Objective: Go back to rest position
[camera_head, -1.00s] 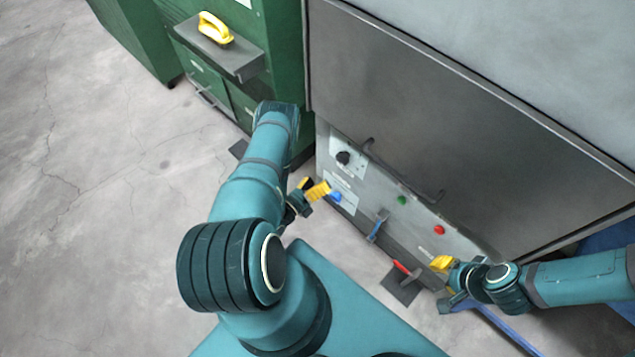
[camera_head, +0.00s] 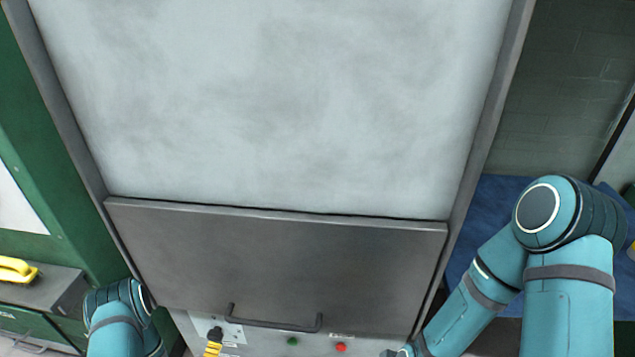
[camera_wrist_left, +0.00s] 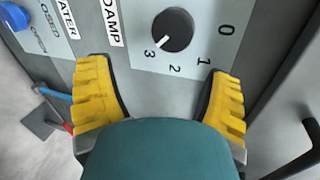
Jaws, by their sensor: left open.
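My left gripper (camera_wrist_left: 158,75) is open, its two yellow fingers spread wide in the left wrist view, with nothing held between them. It faces a black rotary knob (camera_wrist_left: 172,30) on the grey panel, with the numbers 0 to 3 around it. The knob's white mark points close to the 3. In the head view the yellow finger of my left gripper (camera_head: 213,347) shows at the bottom edge, just below the knob (camera_head: 215,333). My right arm (camera_head: 480,300) comes down from the right; its gripper is out of the frame.
A large grey cabinet with a handle (camera_head: 275,325) fills the middle. A green button (camera_head: 292,341) and red button (camera_head: 341,347) sit below it. In the left wrist view, a blue knob (camera_wrist_left: 14,15) is at upper left. A yellow-handled tool (camera_head: 15,270) rests on a ledge at left.

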